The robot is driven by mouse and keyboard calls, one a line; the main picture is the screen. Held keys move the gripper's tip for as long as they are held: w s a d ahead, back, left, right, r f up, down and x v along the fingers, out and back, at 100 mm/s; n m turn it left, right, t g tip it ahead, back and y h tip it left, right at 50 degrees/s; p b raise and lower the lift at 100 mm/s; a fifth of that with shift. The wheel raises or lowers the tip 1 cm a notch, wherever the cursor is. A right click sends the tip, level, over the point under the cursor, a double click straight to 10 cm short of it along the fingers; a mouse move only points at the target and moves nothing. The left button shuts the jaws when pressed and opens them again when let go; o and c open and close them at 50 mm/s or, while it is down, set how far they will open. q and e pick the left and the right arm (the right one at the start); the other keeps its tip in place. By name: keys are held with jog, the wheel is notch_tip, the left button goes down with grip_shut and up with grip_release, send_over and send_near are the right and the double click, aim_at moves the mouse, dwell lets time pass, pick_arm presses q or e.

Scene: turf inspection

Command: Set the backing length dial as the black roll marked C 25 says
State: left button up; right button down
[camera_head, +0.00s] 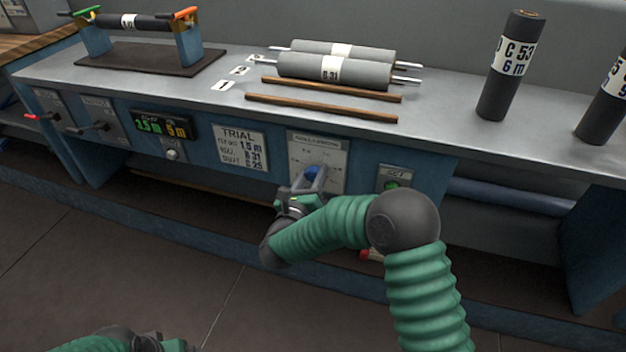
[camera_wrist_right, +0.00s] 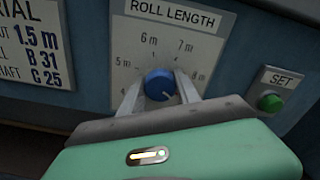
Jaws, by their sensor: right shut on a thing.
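My right gripper (camera_head: 312,180) is shut on the blue dial knob (camera_head: 311,173) on the bench front. In the wrist view the knob (camera_wrist_right: 160,85) sits between the two fingers (camera_wrist_right: 157,93) on a plate headed ROLL LENGTH, with marks including 5 m, 6 m and 7 m. Its white mark seems to point to the lower right. A black roll (camera_head: 511,70) marked C 53, 6 m stands upright on the bench. Another black roll (camera_head: 602,112) is cut by the right edge; its label is only partly readable. My left arm's end (camera_head: 150,341) shows at the bottom left; its jaws are unclear.
The TRIAL card (camera_head: 240,147) reads 1.5 m, B 31, C 25. A green SET button (camera_wrist_right: 270,102) is right of the dial. A lit display (camera_head: 160,126) is further left. Grey rolls (camera_head: 340,70), one marked B 31, and wooden rods (camera_head: 320,107) lie on top.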

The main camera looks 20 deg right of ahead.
jog(key=shift+a+r+m+b, duration=0.1)
jog(key=shift+r+m+b, duration=0.2)
jog(key=shift+m, duration=0.1)
jog(key=c, duration=1.1)
grip_release()
jog(key=shift+o, duration=1.2)
jog(key=shift+f, duration=0.15)
jog(key=p+v, duration=0.5)
jog(key=v, duration=1.1)
jog(key=shift+s+a, duration=0.25)
jog(key=shift+s, duration=0.05)
jog(key=shift+w, duration=0.1)
